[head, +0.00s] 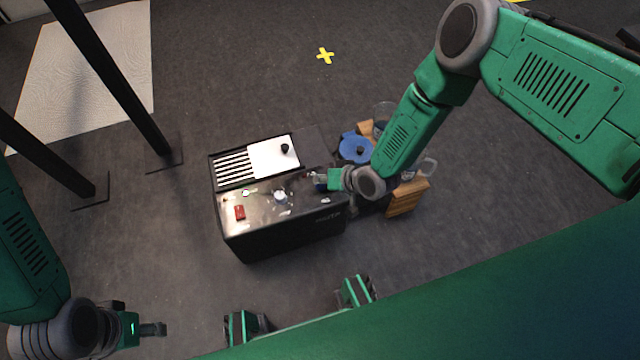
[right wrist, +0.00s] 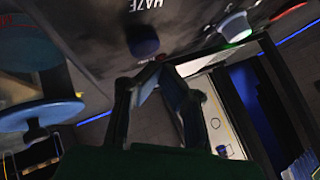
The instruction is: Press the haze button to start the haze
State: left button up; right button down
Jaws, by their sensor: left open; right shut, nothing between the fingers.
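The console (head: 290,235) is a dark box with a metallic top. In the right wrist view, a dark blue round button (right wrist: 142,40) sits beside the upside-down HAZE lettering (right wrist: 144,5). My right gripper (head: 318,180) is at the console's right end, shut and empty. In its wrist view, the fingertips (right wrist: 158,76) are close to the blue button; I cannot tell whether they touch it. In the head view, the gripper partly hides that end. My left gripper (head: 152,329) is open and empty, low at the left, away from the console.
The console top also carries a red button (head: 240,213), a pale round button (head: 280,196) and a green-lit button (head: 245,192). A slotted panel with a white plate (head: 272,160) lies behind. A blue lid (head: 354,149) and wooden block (head: 406,198) stand right. Black posts (head: 115,80) rise left.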

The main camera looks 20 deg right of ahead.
aim_at(321, 186)
jog(key=shift+f, duration=0.1)
dwell(0.7)
jog(key=shift+f+b, duration=0.25)
jog(key=shift+b, duration=0.1)
jog(key=shift+f+b, duration=0.45)
jog(key=shift+f, duration=0.05)
dwell(0.5)
dwell(0.4)
jog(key=shift+r+p, duration=0.7)
jog(key=shift+r, duration=0.2)
jog(key=shift+r, duration=0.1)
notch_tip(321, 186, up, 5)
jog(key=p, duration=0.4)
dwell(0.5)
